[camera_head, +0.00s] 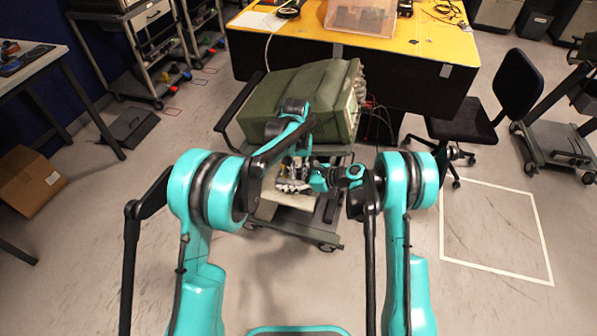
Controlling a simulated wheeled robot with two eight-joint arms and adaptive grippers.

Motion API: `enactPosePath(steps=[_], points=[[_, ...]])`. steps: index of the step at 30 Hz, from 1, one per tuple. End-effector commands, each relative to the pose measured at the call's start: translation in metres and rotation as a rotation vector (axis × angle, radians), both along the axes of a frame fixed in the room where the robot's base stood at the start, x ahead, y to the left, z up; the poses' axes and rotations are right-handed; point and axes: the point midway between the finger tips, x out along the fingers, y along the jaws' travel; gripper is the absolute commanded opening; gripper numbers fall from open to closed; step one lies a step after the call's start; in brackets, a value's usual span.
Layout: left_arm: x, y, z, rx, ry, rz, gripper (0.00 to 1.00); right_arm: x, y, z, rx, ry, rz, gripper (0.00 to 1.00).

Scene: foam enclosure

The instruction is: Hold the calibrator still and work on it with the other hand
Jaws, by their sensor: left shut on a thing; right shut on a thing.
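The calibrator appears to be a small grey and light-coloured device (291,185) in front of the large green case, above a low cart. My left gripper (299,168) reaches down over it from above and is shut on it. My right gripper (318,180) comes in from the right and is shut at the device's right side. The fingertips are small and partly hidden by my arms. I cannot tell exactly which part of the device each one grips.
The bulky green case (300,95) sits on the dark wheeled cart (313,226) just beyond my grippers. Behind it stands a yellow-topped table (430,45) with a clear bin (362,28). A black chair (480,128) is at the right. The white-outlined floor square (493,228) is clear.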

Motion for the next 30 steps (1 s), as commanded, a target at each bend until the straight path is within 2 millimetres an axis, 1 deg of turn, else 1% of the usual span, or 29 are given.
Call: enactPosePath(steps=[1, 9, 26, 27, 30], points=[[0.0004, 0.0005, 0.0, 0.001, -0.001, -0.024, 0.0, -0.0006, -0.0008, -0.0028, -0.007, 0.0, 0.001, 0.16], [0.0006, 0.0005, 0.0001, 0.001, -0.001, -0.128, 0.0, -0.0006, -0.0008, -0.0028, -0.007, 0.0, 0.001, 0.16], [0.0006, 0.0006, 0.0003, 0.001, -0.001, -0.156, 0.0, -0.0005, -0.0009, -0.0028, -0.007, 0.0, 0.001, 0.16], [0.0006, 0.0006, 0.0003, 0.001, -0.001, -0.156, 0.24, -0.0005, -0.0009, -0.0028, -0.007, 0.0, 0.001, 0.16], [0.0005, 0.0005, 0.0002, 0.001, -0.001, -0.156, 0.25, -0.0005, -0.0009, -0.0028, -0.007, 0.0, 0.001, 0.16]])
